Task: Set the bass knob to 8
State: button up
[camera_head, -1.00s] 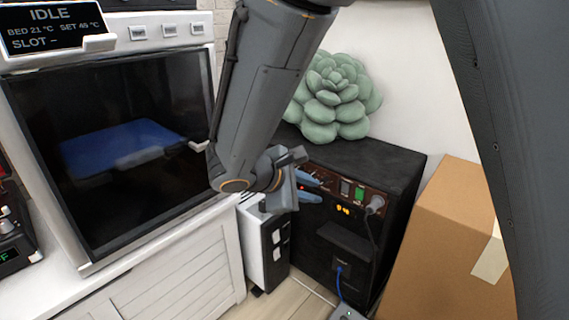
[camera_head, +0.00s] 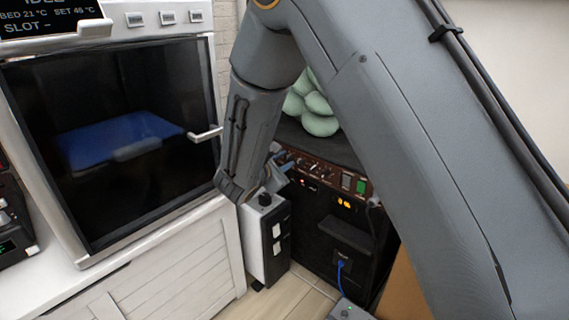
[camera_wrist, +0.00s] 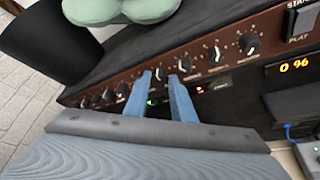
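The amplifier's brown control panel (camera_head: 325,177) carries a row of dark knobs with pale marks. In the wrist view the panel (camera_wrist: 135,78) runs diagonally. Its labels are too small to read, so I cannot tell which knob is the bass knob. My gripper (camera_wrist: 159,77) has its two blue fingers apart and pointing at the panel. One knob (camera_wrist: 160,75) shows between the fingertips; I cannot tell whether they touch it. More knobs (camera_wrist: 215,54) lie to the right and others (camera_wrist: 108,96) to the left. In the head view my gripper (camera_head: 280,165) is partly hidden by my arm.
A green succulent (camera_head: 318,112) sits on top of the black amplifier cabinet (camera_head: 318,240). A white box with a black front (camera_head: 268,240) stands close below my wrist. A white printer with a dark door (camera_head: 110,150) is at left. A cardboard box (camera_head: 402,295) is mostly hidden.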

jog(key=shift+w+d+f, duration=0.2)
jog(key=shift+w+d, duration=0.05)
jog(key=shift+w, duration=0.25)
grip_shut()
jog(key=shift+b, duration=0.45)
